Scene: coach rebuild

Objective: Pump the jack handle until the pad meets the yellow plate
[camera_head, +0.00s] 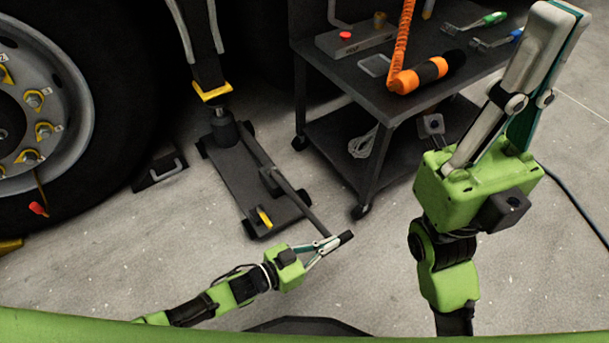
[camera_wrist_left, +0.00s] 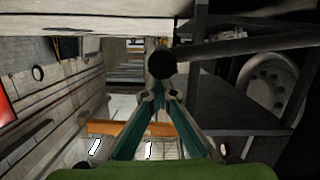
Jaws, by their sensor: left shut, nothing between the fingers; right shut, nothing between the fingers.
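The black jack (camera_head: 252,190) stands on the floor under the yellow plate (camera_head: 212,92). Its pad (camera_head: 217,112) is just below the plate; I cannot tell whether a gap is left. The jack handle (camera_head: 300,203) slopes down toward the lower right, with a dark grip (camera_head: 345,238) at its end. My left gripper (camera_head: 331,243) is shut, its fingertips at the grip end, with nothing held. In the left wrist view, the fingers (camera_wrist_left: 160,88) converge by the round dark end of the handle (camera_wrist_left: 162,64). My right gripper (camera_head: 562,9) is shut, empty and raised at the right.
A large truck wheel (camera_head: 45,110) stands at the left, with a black chock (camera_head: 160,168) beside it. A dark tool cart (camera_head: 340,80) carrying an orange-and-black tool (camera_head: 420,74) is behind the handle. The grey floor around the handle end is clear.

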